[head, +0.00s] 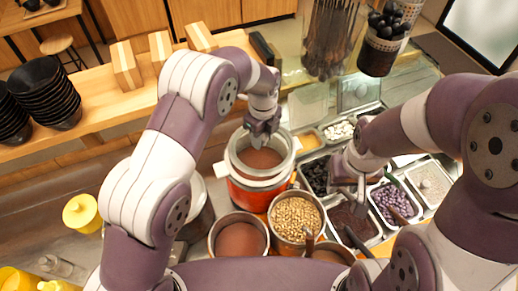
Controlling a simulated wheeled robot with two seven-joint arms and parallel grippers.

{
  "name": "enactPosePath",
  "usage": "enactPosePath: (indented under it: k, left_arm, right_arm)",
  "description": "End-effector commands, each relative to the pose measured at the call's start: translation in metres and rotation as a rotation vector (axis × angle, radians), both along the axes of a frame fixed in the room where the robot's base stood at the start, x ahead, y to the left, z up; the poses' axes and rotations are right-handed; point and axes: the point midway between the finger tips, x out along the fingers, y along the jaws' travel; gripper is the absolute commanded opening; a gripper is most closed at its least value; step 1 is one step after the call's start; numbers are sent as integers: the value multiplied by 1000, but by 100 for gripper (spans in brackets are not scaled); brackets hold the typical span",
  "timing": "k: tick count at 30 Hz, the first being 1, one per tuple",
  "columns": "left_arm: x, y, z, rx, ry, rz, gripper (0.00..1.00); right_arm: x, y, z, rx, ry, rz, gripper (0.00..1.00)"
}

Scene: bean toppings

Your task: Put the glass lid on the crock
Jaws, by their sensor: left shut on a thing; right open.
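The crock (248,196) is a red-orange pot with a pale metal rim, standing behind the round pots near the middle of the head view. The glass lid (243,165) looks like a clear disc with a grey rim over the crock's mouth; brown contents show through it. I cannot tell whether it rests on the rim or hangs just above it. My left gripper (262,136) is over the far side of the mouth, shut on the lid; its fingertips are hard to see. My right gripper (355,190) is open and empty, over the topping trays to the right.
A pot of beans (294,213) and a pot of brown paste (239,239) stand in front of the crock. Trays of toppings, with purple beans (393,203), lie to the right. Black bowls (42,88) are stacked at the left. A yellow container (82,212) stands left.

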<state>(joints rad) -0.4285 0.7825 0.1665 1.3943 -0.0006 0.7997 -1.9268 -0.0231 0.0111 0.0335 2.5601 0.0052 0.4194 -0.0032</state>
Motion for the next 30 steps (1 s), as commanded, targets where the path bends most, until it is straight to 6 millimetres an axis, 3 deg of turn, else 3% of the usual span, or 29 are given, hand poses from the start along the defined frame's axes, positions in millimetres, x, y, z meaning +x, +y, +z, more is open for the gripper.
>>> enactPosePath:
  k: [5,10,19,20,21,30]
  left_arm:
    - [4,10,-16,-1,-1,-1,0]
    - [3,9,-48,0,0,-1,0]
    - [3,9,-47,-1,-1,0,0]
    - [3,9,-46,0,0,0,49]
    - [3,9,-46,0,0,0,62]
    - [3,9,-45,-1,-1,0,64]
  right_arm:
    - [0,0,-12,0,-1,0,43]
    - [0,0,-35,0,0,0,43]
    - [0,0,-32,0,-1,0,43]
    - [0,0,-31,0,-1,0,43]
    - [0,0,-31,0,-1,0,43]
    - [0,0,-31,0,-1,0,43]
